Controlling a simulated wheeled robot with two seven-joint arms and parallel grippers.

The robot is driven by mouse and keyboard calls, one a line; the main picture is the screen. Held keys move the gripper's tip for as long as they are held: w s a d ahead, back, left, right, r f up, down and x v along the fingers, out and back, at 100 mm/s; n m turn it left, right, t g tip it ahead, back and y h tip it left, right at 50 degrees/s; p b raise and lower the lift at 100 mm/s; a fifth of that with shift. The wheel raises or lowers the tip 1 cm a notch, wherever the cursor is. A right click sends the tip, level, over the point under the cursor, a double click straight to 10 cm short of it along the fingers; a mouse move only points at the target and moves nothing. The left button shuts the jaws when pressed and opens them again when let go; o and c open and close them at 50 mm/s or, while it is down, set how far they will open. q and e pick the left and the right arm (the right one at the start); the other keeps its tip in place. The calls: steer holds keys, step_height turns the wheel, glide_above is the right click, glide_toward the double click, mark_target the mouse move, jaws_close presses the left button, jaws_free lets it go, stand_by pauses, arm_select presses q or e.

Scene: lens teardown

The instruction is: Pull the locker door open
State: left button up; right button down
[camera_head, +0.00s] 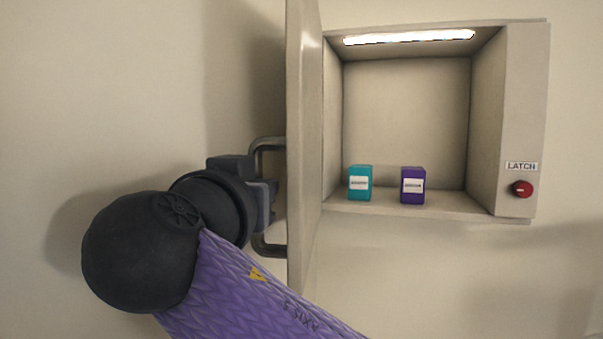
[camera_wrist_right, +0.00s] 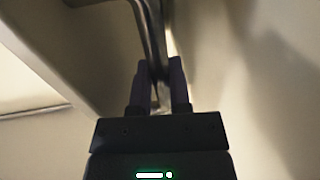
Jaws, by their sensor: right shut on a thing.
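The locker (camera_head: 405,115) is a beige wall box, its inside lit and in full view in the head view. Its door (camera_head: 304,130) stands open at the left side, swung out so it shows nearly edge-on. A grey bar handle (camera_head: 268,143) is on the door's outer face. My right gripper (camera_head: 268,203) is at this handle, and in the right wrist view its two fingers (camera_wrist_right: 161,90) are shut on the handle bar (camera_wrist_right: 152,30). The arm partly hides the handle's middle in the head view. My left gripper is not in view.
Inside the locker a teal box (camera_head: 360,184) and a purple box (camera_head: 412,186) stand on the floor. A light strip (camera_head: 408,37) glows at the top. A red button (camera_head: 521,189) sits under a LATCH label (camera_head: 521,167) on the right panel. The wall left of the door is bare.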

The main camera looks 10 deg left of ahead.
steer(key=shift+a+h, duration=0.3)
steer(key=shift+a, duration=0.2)
steer(key=c, duration=0.6)
jaws_free()
steer(key=shift+w+d, duration=0.1)
steer(key=shift+w, duration=0.05)
